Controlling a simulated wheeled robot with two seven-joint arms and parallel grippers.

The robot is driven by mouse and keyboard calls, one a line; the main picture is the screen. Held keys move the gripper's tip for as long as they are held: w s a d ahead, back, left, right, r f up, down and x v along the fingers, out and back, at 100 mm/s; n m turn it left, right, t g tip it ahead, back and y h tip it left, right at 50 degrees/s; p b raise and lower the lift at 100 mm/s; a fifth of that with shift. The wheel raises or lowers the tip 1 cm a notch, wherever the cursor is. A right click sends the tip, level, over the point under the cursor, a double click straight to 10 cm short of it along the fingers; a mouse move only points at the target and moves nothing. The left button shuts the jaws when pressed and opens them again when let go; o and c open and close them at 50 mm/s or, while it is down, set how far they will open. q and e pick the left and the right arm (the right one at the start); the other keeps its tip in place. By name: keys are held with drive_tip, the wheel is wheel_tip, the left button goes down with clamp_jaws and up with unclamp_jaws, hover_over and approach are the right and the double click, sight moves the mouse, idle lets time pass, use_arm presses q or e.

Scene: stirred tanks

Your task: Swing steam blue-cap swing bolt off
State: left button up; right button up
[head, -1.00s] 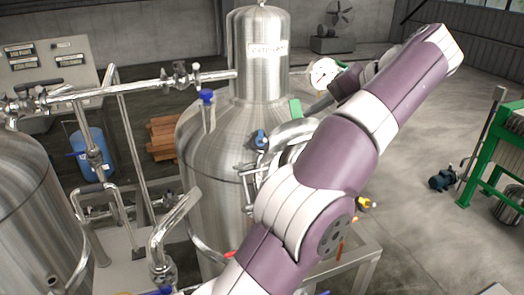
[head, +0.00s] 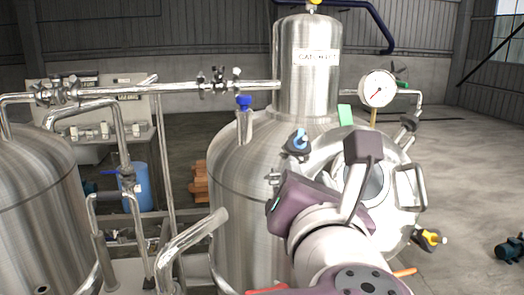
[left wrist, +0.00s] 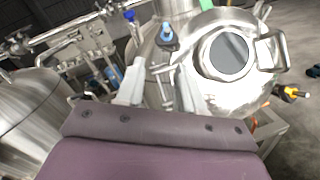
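The blue-cap swing bolt (head: 298,142) sits at the upper left rim of the round manway cover (head: 398,205) on the steel tank. It also shows in the left wrist view (left wrist: 167,33), just beyond my fingers. My left gripper (head: 288,192) is below and left of that bolt in the head view, and its fingers are mostly hidden there. In the left wrist view the left gripper (left wrist: 160,86) has its two grey fingers apart, with a metal T-shaped fitting (left wrist: 160,72) showing between them. I cannot tell whether they touch it. My right gripper is not in view.
A yellow-cap bolt (head: 430,238) is at the cover's lower right, near a bent handle (head: 422,188). A pressure gauge (head: 379,88) stands above the cover. A blue valve knob (head: 243,102) and pipework lie to the left. Floor at the right is mostly clear.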

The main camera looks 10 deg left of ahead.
sight(304, 142)
use_arm(q)
drive_tip(key=shift+n+h, duration=0.3)
drive_tip(key=shift+n, duration=0.1)
drive_tip(key=w+p, duration=0.2)
drive_tip(key=w, duration=0.2)
drive_tip(key=w+p, duration=0.2)
drive_tip(key=w, duration=0.1)
drive_tip(key=w+p, duration=0.2)
drive_tip(key=w, duration=0.2)
drive_tip(key=shift+w+r, duration=0.3)
drive_tip(key=shift+w, duration=0.25)
drive_tip(key=shift+f, duration=0.1)
drive_tip(key=shift+a, duration=0.1)
clamp_jaws()
